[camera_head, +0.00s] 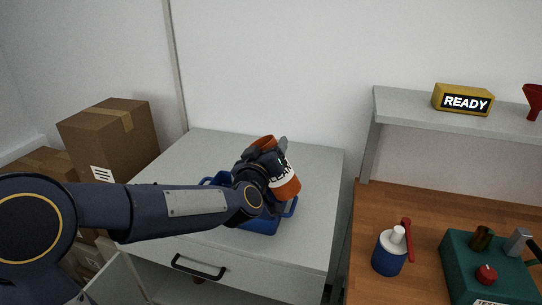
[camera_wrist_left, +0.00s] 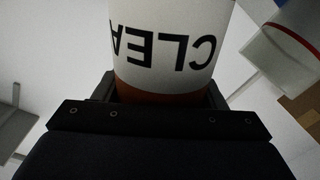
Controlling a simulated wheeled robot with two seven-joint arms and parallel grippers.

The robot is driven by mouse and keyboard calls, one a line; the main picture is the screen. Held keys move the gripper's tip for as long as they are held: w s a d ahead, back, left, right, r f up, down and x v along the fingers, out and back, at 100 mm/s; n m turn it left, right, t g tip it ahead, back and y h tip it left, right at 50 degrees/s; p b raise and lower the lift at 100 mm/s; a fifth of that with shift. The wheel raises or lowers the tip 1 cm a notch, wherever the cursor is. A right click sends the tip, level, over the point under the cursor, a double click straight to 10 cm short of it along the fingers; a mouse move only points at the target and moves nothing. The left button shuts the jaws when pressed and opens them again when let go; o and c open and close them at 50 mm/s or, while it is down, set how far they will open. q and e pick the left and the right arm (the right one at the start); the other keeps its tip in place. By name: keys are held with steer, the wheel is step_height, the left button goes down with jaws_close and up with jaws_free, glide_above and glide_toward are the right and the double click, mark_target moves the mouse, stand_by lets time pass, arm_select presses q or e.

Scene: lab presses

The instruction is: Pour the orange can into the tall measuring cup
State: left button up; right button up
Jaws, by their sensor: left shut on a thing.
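The orange can (camera_head: 287,188) has orange ends and a white label with black letters. My left gripper (camera_head: 281,152) is shut on it above the blue tray on the grey cabinet. The can leans in the head view, with an orange rim at its upper left and an orange end at its lower right. In the left wrist view the can (camera_wrist_left: 165,45) sits between the fingers, its letters upside down. My forearm and wrist cover part of the can and tray. I cannot make out the tall measuring cup in the head view. My right gripper is not in view.
The blue tray (camera_head: 262,226) rests on the grey cabinet (camera_head: 315,168). On the wooden bench (camera_head: 420,205) at right stand a blue jar (camera_head: 388,258) with a red handle and a green press (camera_head: 465,262). A shelf (camera_head: 410,106) holds a yellow READY sign (camera_head: 462,99) and red funnel (camera_head: 535,98).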

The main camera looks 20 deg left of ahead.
arm_select(q)
steer(key=shift+a+f+n+b, duration=0.15)
steer(key=shift+a+n+b, duration=0.2)
steer(key=shift+n+b, duration=0.4)
steer(key=shift+a+f+n+b, duration=0.15)
steer(key=shift+a+n+b, duration=0.15)
steer(key=shift+n+b, duration=0.4)
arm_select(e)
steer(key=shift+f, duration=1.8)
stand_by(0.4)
